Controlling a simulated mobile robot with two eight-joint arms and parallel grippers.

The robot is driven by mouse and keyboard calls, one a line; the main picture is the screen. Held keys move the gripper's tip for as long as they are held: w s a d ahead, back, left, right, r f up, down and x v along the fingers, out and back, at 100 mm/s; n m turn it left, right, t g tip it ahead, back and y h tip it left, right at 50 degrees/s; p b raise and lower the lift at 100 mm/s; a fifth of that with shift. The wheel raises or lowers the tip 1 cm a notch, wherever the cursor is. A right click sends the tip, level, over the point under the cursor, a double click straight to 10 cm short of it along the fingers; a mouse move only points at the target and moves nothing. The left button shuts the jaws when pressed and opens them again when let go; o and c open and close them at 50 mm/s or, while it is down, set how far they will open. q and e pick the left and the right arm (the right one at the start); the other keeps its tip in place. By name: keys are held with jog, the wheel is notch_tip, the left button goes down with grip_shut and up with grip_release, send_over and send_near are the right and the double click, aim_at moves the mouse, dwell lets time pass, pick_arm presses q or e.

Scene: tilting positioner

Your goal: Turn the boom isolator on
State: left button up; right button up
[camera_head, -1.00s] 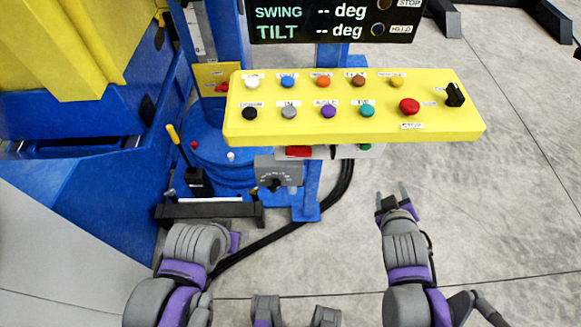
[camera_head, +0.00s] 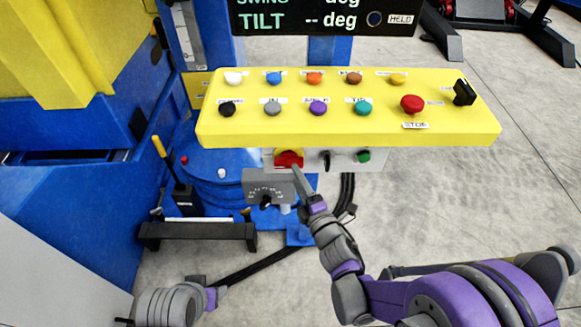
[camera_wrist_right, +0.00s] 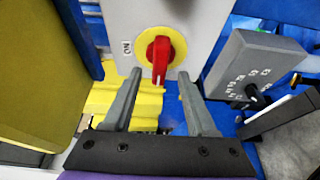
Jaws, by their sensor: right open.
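A red rotary handle on a yellow round plate (camera_head: 289,158), which I take for the boom isolator, is on a grey box under the yellow panel. In the right wrist view the red handle (camera_wrist_right: 159,58) points down the picture, and an "ON" label (camera_wrist_right: 127,47) is left of its plate. My right gripper (camera_head: 298,171) is at the handle. In the wrist view the open fingers (camera_wrist_right: 160,77) stand left and right of the handle's lower end, with gaps on both sides. My left gripper (camera_head: 217,293) is low at the left, mostly hidden by its wrist.
The yellow panel (camera_head: 340,131) with coloured buttons overhangs the grey box. A black switch (camera_head: 326,159) and a green button (camera_head: 364,156) are right of the handle. A grey dial box (camera_head: 262,187) hangs just below left. Open floor is at the right.

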aim_at(289, 163)
jog(key=shift+x, duration=2.35)
grip_shut()
